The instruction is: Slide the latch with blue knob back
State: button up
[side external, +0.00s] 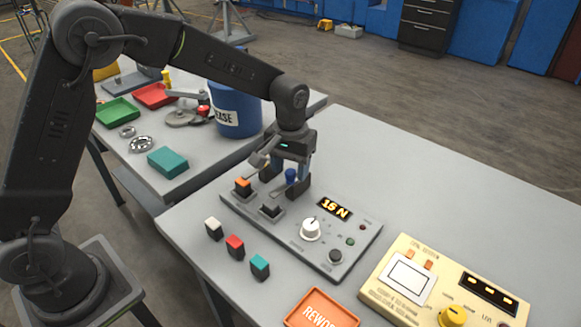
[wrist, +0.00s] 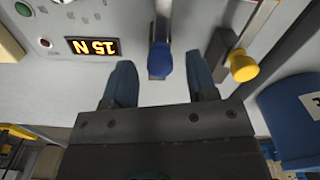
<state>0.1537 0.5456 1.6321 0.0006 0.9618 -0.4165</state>
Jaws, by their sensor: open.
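The blue knob (side external: 291,175) stands on a latch at the far side of the grey control panel (side external: 345,262). In the wrist view the blue knob (wrist: 160,58) sits on a narrow metal slide (wrist: 165,18). My gripper (side external: 284,188) is low over the panel, with a finger on either side of the knob. In the wrist view my gripper (wrist: 161,76) is open, the knob lies between the fingertips, and a gap shows on both sides. The latch's lower parts are partly hidden by the fingers in the side view.
A second latch with a yellow knob (wrist: 243,67) lies just right of the right finger in the wrist view. An orange-topped switch (side external: 243,186), a black switch (side external: 270,210), a white dial (side external: 311,229) and a lit display (side external: 334,208) share the panel. Small blocks (side external: 235,246) lie in front.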

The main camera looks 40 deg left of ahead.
jog(key=shift+f, duration=0.25)
grip_shut()
dwell(0.3)
